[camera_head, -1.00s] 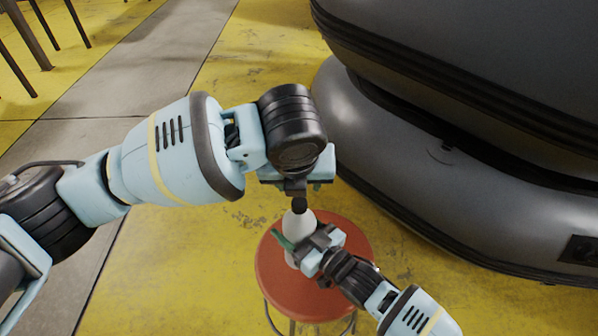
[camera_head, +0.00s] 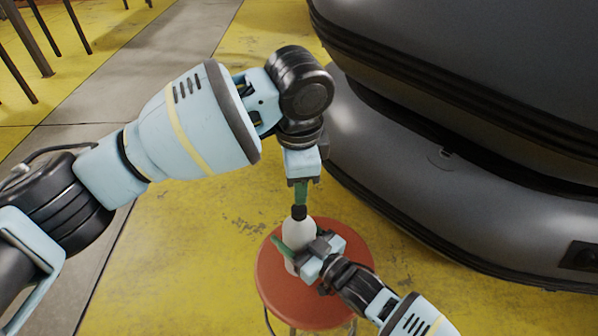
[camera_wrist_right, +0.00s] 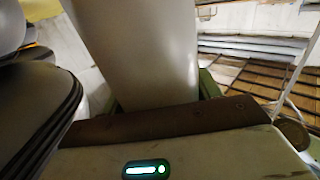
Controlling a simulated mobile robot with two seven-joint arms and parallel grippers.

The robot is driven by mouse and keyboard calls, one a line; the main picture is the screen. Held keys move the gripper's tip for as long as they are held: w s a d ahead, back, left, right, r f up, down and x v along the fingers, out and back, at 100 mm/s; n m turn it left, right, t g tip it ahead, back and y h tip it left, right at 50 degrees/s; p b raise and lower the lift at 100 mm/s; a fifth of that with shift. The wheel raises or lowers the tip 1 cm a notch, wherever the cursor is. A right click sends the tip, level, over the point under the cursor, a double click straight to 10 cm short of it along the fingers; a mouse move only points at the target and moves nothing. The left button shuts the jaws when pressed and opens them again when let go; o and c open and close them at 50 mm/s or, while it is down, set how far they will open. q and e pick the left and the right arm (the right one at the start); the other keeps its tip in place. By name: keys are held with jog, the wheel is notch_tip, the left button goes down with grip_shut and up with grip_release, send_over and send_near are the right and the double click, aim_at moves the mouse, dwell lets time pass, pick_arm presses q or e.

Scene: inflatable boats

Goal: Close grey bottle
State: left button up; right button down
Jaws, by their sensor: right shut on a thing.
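The grey bottle (camera_head: 297,231) stands upright over the red stool (camera_head: 310,300), its pale body topped by a black cap (camera_head: 299,212). My right gripper (camera_head: 298,250) is shut around the bottle's body from the lower right, with a green finger showing at its left side. In the right wrist view the bottle's smooth body (camera_wrist_right: 140,45) fills the upper middle, between the fingers. My left gripper (camera_head: 300,193) points down at the cap from above, seen edge-on. Its fingertips meet the cap's top in the picture; the gap between them is hidden.
Large dark grey inflatable boats (camera_head: 440,200) fill the right side, close to my left wrist. Dark chair or table legs (camera_head: 35,45) stand at the far upper left. The yellow floor (camera_head: 180,260) left of the stool is clear.

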aim_at(299, 209)
pick_arm(q)
jog(key=n, duration=0.3)
jog(key=shift+r+n+g, duration=0.25)
jog(key=shift+n+g, duration=0.05)
jog(key=n, duration=0.3)
jog(key=shift+d+r+n+g, duration=0.1)
jog(key=shift+r+n+g, duration=0.2)
jog(key=shift+n, duration=0.1)
jog(key=shift+f, duration=4.05)
grip_shut()
